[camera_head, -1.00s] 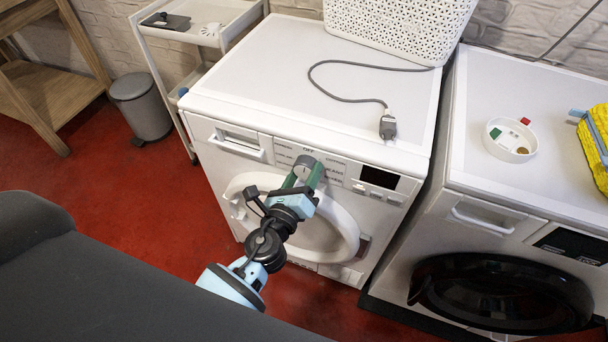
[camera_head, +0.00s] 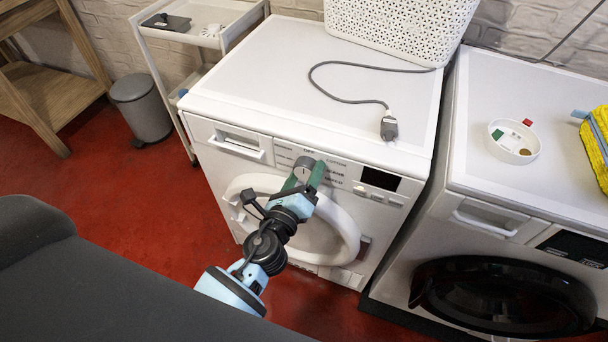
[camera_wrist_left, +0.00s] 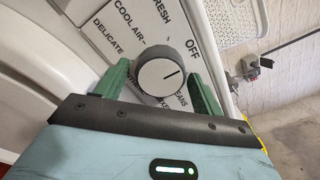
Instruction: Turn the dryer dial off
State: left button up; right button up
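The dryer (camera_head: 268,98) is the white front-loading machine in the middle of the head view. Its round grey dial (camera_head: 302,168) is on the front panel and shows closely in the wrist view (camera_wrist_left: 158,77). The dial's dark pointer line points right and slightly up in the wrist view, a little clockwise of the OFF label (camera_wrist_left: 192,48). My left gripper (camera_head: 305,176) has its green fingers on either side of the dial, with its fingertips near the panel. The fingers are apart, and I see no firm contact with the dial. My right gripper is not in view.
A grey cable with a plug (camera_head: 389,127) lies on the dryer top, before a white basket (camera_head: 395,35). A second machine (camera_head: 505,90) stands close at the right, bearing a round dish (camera_head: 514,143). A cart (camera_head: 200,30) and bin (camera_head: 141,108) stand left.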

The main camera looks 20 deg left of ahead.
pick_arm(q)
jog(key=shift+o, duration=0.2)
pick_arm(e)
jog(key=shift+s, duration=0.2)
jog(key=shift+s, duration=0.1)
pick_arm(q)
jog(key=shift+s+f, duration=0.1)
jog(key=shift+s, duration=0.25)
jog(key=s+b, duration=0.1)
jog(key=s, duration=0.6)
jog(key=shift+a, duration=0.15)
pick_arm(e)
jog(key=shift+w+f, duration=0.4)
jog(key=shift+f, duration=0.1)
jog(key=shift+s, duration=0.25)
